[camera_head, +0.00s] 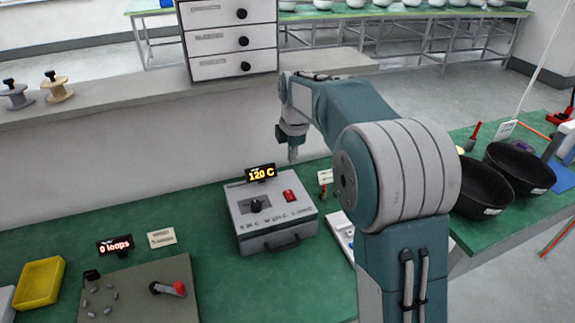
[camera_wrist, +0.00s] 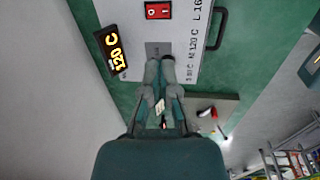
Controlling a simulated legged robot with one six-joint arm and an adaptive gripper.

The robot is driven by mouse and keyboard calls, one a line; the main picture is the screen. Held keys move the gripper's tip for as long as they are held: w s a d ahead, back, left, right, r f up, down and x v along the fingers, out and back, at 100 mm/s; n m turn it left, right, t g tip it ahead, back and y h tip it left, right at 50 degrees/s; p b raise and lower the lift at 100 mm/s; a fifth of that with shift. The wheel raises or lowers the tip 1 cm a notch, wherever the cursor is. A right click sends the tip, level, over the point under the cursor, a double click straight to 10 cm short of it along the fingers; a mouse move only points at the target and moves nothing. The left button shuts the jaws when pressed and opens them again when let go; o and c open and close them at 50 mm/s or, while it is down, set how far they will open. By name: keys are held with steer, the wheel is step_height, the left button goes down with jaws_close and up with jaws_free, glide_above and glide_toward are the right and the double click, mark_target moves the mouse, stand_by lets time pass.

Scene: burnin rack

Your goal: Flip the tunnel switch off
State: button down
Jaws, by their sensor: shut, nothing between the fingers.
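A grey box (camera_head: 262,232) stands on the green bench. A display reading "120 C" (camera_head: 261,173) is at its back edge. A red rocker switch (camera_head: 290,196) is on the right of its top, beside a black knob (camera_head: 256,205). In the wrist view the red switch (camera_wrist: 158,10) shows at the top edge with light marks on it; I cannot tell which side is pressed. My gripper (camera_head: 292,157) is shut and empty, above and behind the box. In the wrist view its fingertips (camera_wrist: 160,62) point toward the box top, apart from the switch.
A "0 loops" display (camera_head: 115,245), a yellow tray (camera_head: 39,283) and a grey board (camera_head: 150,285) with a red-ended lever are at left. White drawers (camera_head: 229,40) stand on the shelf behind. Black bowls (camera_head: 482,187) are at right.

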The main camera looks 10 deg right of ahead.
mark_target(289, 196)
steer(key=w+f, duration=0.1)
steer(key=f, duration=0.3)
steer(key=w+f, duration=0.1)
steer(key=f, duration=0.4)
steer(key=w+f, duration=0.1)
steer(key=f, duration=0.3)
steer(key=shift+a+f, duration=0.2)
steer(key=shift+f, duration=0.2)
stand_by(0.4)
steer(key=shift+f, duration=0.2)
steer(key=shift+s, duration=0.1)
steer(key=shift+s+d+r, duration=0.2)
steer(key=shift+s, duration=0.45)
steer(key=shift+a+r, duration=0.1)
